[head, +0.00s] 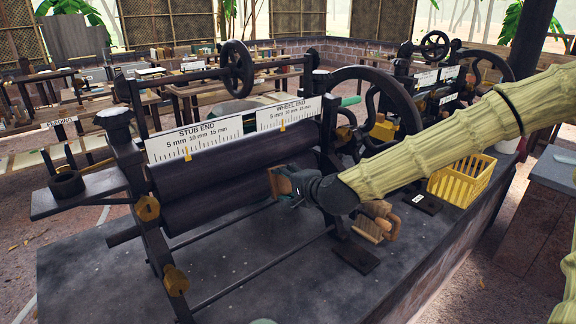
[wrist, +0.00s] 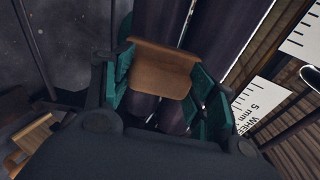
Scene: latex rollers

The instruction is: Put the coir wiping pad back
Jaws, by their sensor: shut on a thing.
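The coir wiping pad appears as a brown, slightly curved slab (head: 279,182) at the tip of my gripper (head: 290,186) in the head view. In the wrist view the pad (wrist: 163,68) lies between the two teal-lined fingers of my gripper (wrist: 160,80), which is shut on it. The pad is in front of the dark rollers (head: 225,190), near their wheel end. I cannot tell whether it touches them. My gripper's body hides part of the roller end.
A wooden brush-like block (head: 375,222) stands on the dark bench (head: 240,285) below my arm. A yellow crate (head: 462,178) is at the right. A handwheel (head: 378,110) rises behind my gripper. A small shelf (head: 80,192) carries a dark ring. The bench front is mostly clear.

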